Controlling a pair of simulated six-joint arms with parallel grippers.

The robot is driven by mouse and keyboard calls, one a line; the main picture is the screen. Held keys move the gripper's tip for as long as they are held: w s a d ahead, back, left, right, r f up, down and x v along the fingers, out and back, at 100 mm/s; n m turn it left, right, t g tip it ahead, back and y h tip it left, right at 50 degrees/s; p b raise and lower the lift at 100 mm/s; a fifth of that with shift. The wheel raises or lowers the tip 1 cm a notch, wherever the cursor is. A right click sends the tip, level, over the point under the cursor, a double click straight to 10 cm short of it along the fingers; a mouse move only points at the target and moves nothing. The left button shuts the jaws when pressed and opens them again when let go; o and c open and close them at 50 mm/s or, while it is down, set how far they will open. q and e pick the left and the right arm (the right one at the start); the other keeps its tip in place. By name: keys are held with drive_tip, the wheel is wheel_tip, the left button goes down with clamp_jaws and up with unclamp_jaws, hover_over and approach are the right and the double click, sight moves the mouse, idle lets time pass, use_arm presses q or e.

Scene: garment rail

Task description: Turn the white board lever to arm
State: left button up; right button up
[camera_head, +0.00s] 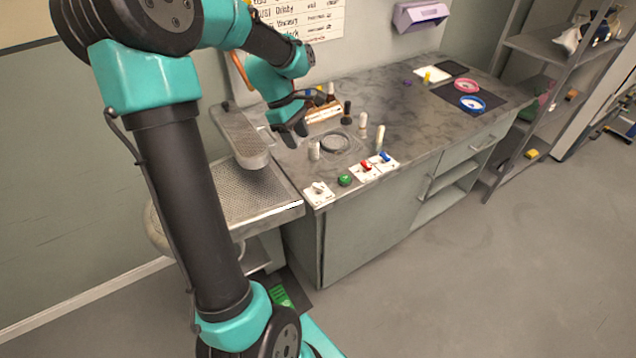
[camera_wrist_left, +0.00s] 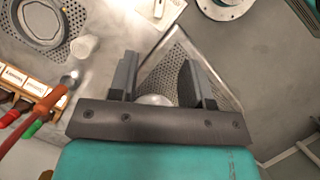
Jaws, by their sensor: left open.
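The white board (camera_head: 319,194) lies at the front left corner of the grey worktop and carries a small pale lever (camera_head: 318,187). In the left wrist view the board (camera_wrist_left: 172,14) shows at the top, with its lever (camera_wrist_left: 158,9) on it. My left gripper (camera_head: 290,134) is open and empty above the worktop's left end, behind the board and apart from it. In the left wrist view its two dark fingers (camera_wrist_left: 160,78) stand apart over a perforated metal tray. My right gripper is not in view.
A green button (camera_head: 345,180), a red switch (camera_head: 366,167) and a blue switch (camera_head: 384,158) line the front edge. Several upright pegs and a round grey plate (camera_head: 335,143) stand behind. The perforated tray (camera_head: 250,192) adjoins the left end. A labelled rack (camera_wrist_left: 22,92) shows in the wrist view.

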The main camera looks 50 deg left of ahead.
sight(319, 185)
use_arm(q)
drive_tip(key=x, duration=1.6)
drive_tip(key=shift+w+d+f, duration=0.1)
drive_tip(key=shift+f, duration=0.05)
drive_tip(key=shift+c, duration=0.2)
clamp_jaws()
